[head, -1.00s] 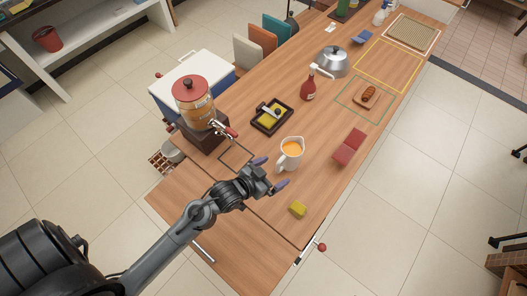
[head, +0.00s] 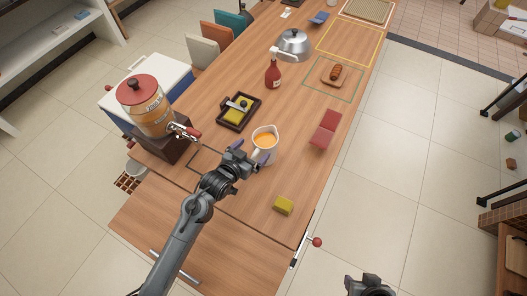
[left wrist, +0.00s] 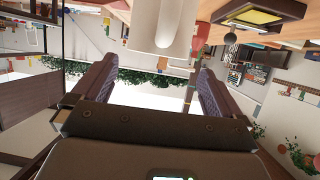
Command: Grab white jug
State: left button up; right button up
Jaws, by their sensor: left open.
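The white jug (head: 269,153) holds orange liquid and stands upright on the wooden table. Its handle is on the near left side. My left gripper (head: 253,161) is open at this handle side, with its dark purple fingers close to the jug and partly covering it. In the left wrist view, the white jug (left wrist: 168,22) shows at the top, just beyond the gap between the open fingers of my left gripper (left wrist: 156,68). Nothing is held in them. Part of my right arm's end (head: 370,286) shows at the bottom edge; its fingers cannot be made out.
A juice dispenser (head: 146,108) with a red lid stands left of the jug. A dark tray (head: 222,122) and red bottle (head: 272,74) stand behind it. A yellow sponge-like block (head: 283,205) lies in front, a red folded item (head: 325,129) to the right. Bare table surrounds the jug.

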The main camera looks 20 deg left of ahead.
aim_at(262, 153)
pick_arm(q)
jog(key=x, duration=0.5)
jog(key=shift+d+f+b, duration=0.1)
jog(key=shift+f+b, duration=0.15)
jog(key=shift+b, duration=0.05)
jog(key=shift+c, duration=0.5)
jog(key=c, duration=1.4)
jog(key=shift+r, duration=0.15)
jog(key=shift+c, duration=1.1)
jog(key=shift+r, duration=0.1)
